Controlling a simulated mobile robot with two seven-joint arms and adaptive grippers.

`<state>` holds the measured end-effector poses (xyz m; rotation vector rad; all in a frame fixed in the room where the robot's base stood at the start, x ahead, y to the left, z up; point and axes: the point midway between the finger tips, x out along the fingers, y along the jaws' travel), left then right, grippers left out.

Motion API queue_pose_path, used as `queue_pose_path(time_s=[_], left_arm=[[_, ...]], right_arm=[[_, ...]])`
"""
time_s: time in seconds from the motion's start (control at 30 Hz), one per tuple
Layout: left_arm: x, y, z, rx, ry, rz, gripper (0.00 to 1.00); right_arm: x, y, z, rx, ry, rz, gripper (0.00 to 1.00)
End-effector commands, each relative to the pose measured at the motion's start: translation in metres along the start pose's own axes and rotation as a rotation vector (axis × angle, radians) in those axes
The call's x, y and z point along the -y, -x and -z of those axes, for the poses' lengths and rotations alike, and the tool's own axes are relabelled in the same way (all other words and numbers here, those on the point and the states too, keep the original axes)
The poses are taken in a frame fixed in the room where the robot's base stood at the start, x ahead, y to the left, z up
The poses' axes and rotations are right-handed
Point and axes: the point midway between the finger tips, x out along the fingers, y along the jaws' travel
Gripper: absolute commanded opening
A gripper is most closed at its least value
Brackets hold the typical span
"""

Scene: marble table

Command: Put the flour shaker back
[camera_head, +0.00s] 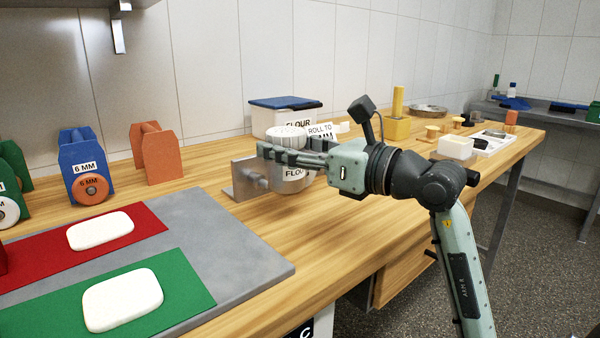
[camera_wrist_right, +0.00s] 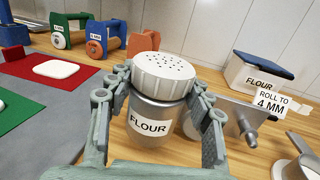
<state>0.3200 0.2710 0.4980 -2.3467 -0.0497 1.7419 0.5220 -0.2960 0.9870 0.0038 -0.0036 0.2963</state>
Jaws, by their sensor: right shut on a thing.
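The flour shaker (camera_wrist_right: 160,95) has a white perforated lid and a metal body with a FLOUR label. In the head view the flour shaker (camera_head: 288,140) stands upright beside a grey metal bracket (camera_head: 244,180). My right gripper (camera_wrist_right: 160,110) has its fingers on both sides of the shaker and is shut on it. In the head view my right gripper (camera_head: 290,157) reaches in from the right and covers part of the shaker. Whether the shaker's base touches the table is hidden. My left gripper is not in view.
A flour bin (camera_head: 284,116) with a blue lid stands behind the shaker, near a ROLL TO 4 MM sign (camera_wrist_right: 270,103). A grey slab (camera_head: 235,235) with red and green mats and white dough pieces lies left. Blue (camera_head: 82,160) and orange (camera_head: 152,150) roller stands are behind it.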

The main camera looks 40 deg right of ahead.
Motion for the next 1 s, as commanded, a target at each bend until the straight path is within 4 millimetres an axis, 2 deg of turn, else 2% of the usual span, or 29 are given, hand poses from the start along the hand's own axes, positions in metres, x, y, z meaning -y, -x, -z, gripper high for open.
queue_pose_path(time_s=[0.03,0.2,0.27,0.53,1.0], left_arm=[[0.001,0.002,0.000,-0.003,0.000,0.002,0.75],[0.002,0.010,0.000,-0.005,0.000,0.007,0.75],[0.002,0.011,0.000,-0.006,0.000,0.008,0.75],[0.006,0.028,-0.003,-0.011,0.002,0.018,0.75],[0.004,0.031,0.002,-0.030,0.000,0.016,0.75]], right_arm=[[0.007,0.003,0.006,-0.001,-0.002,0.002,0.15],[0.019,0.010,0.014,0.000,0.000,0.000,0.15],[0.021,0.011,0.016,0.001,-0.001,-0.001,0.15],[0.021,0.011,0.052,0.000,-0.003,0.000,0.15],[0.021,0.011,0.056,0.002,0.001,-0.001,0.15]])
